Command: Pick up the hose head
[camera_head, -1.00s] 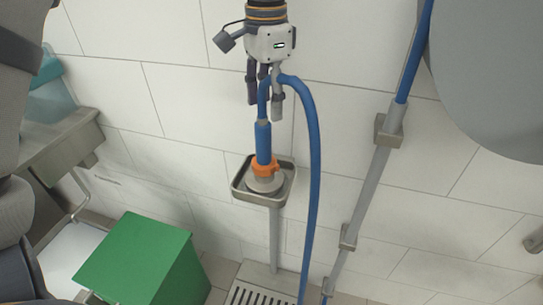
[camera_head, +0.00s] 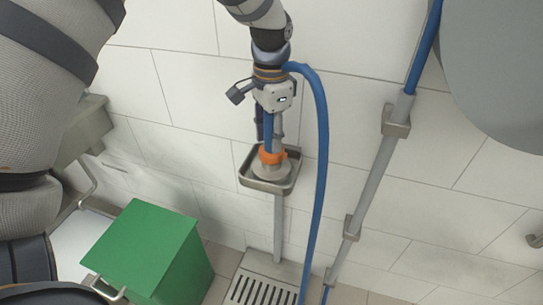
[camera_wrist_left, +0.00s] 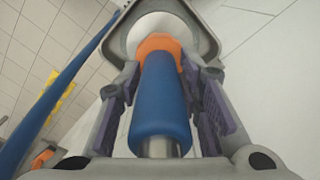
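The hose head stands upright in a small metal wall tray (camera_head: 245,183). It has a blue handle (camera_head: 268,141), an orange collar (camera_head: 272,156) and a pale round base (camera_head: 268,170). My left gripper (camera_head: 270,132) comes down from above, with its fingers around the upper handle. In the left wrist view the blue handle (camera_wrist_left: 160,100) lies between the two purple-padded fingers (camera_wrist_left: 160,70). They are open on either side of it, with narrow gaps. The orange collar and pale base show beyond the fingertips. My right gripper is not in view.
A blue hose (camera_head: 322,150) loops down right of the tray. A grey pipe (camera_head: 368,185) runs along the tiled wall further right. A green bin (camera_head: 150,250) stands at lower left, and a floor drain grate (camera_head: 262,291) lies below the tray.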

